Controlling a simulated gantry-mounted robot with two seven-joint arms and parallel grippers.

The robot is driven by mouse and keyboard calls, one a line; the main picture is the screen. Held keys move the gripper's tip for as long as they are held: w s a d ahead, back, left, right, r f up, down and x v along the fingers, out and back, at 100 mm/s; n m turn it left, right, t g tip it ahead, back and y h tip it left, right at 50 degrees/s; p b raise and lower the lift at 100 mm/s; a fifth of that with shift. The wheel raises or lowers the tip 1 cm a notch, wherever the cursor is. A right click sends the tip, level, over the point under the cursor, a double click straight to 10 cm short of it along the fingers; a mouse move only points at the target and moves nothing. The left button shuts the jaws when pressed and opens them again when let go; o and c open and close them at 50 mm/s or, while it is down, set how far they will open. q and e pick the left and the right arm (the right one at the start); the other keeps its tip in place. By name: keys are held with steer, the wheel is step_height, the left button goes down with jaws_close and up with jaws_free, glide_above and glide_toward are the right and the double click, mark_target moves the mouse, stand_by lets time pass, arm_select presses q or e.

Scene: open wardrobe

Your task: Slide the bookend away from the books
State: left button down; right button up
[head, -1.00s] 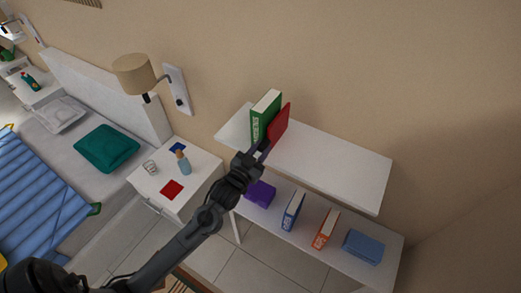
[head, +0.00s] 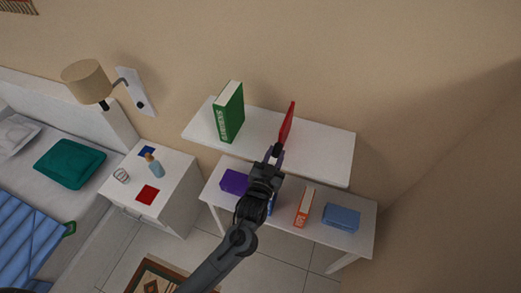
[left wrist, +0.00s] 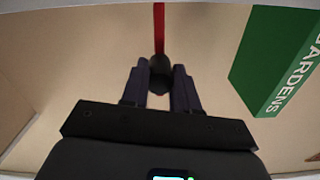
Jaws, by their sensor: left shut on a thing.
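The red bookend (head: 287,124) stands upright on the white upper shelf, seen nearly edge-on. In the left wrist view it is a thin red strip (left wrist: 159,28) with a dark rounded part in front of it. My left gripper (head: 277,152) is at the near edge of the bookend, and its fingers (left wrist: 160,76) are closed around the dark part. The green book (head: 229,112) stands at the left of the shelf, and a clear gap separates it from the bookend. It also shows at the right in the left wrist view (left wrist: 275,60). My right gripper is not in view.
The upper shelf (head: 325,155) is bare to the right of the bookend. The lower shelf holds a purple box (head: 234,181), an orange book (head: 304,207) and a blue box (head: 341,217). My arm partly hides a blue item there. A nightstand (head: 174,205) stands left.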

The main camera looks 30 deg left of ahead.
arm_select(q)
steer(key=shift+d, duration=0.3)
steer(key=c, duration=1.2)
jaws_free()
steer(key=o, duration=0.4)
steer(key=shift+w+d, duration=0.1)
steer(key=shift+d, duration=0.05)
steer(key=shift+c, duration=0.2)
